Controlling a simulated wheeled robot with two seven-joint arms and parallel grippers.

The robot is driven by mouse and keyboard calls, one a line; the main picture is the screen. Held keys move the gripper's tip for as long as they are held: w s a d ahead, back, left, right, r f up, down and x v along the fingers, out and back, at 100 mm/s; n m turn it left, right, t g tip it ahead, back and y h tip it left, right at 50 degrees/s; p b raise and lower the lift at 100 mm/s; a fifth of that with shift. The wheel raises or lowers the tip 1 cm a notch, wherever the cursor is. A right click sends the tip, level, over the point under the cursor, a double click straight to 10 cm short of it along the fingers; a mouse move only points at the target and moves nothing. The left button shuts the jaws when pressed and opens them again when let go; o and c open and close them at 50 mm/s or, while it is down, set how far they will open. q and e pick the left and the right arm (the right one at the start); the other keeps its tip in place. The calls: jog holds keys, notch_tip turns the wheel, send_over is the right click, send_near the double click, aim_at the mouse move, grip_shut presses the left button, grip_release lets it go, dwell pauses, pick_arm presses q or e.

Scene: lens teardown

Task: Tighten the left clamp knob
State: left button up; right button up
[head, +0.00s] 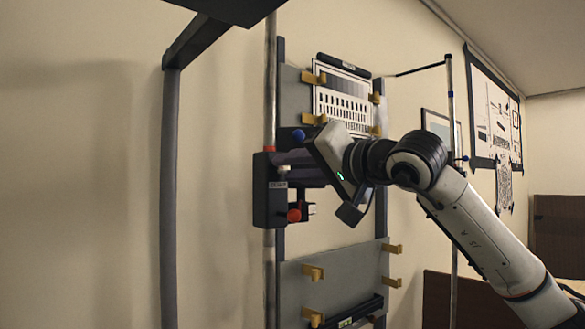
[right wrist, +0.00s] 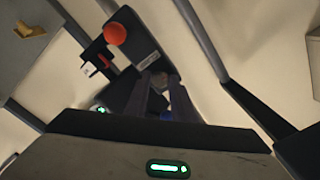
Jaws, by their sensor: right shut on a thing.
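A dark clamp block (head: 268,192) is mounted on the upright pole at the left of the rack, with a small label on its front. My right gripper (head: 284,158) reaches in from the right, and its fingers lie across the top of the block. In the right wrist view its two dark fingers (right wrist: 164,90) are closed on a small greyish round piece (right wrist: 160,79), which I take to be the left clamp knob. The fingers hide most of it. A red ball knob (head: 294,215) sits lower on the clamp and also shows in the right wrist view (right wrist: 115,33). My left gripper is not in view.
A blue knob (head: 298,135) is just above my right fingers. A grey lower panel (head: 335,277) has more yellow clips. A dark post (head: 169,195) stands at left, with bare wall beyond.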

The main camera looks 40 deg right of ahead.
jog(key=shift+m, duration=1.5)
jog(key=m+b, duration=0.1)
jog(key=m, duration=0.9)
jog(key=shift+f+m, duration=0.1)
jog(key=shift+m, duration=0.3)
jog(key=shift+m+b, duration=0.3)
jog(key=shift+m, duration=1.7)
jog(key=o, duration=1.1)
jog(key=shift+c, duration=0.2)
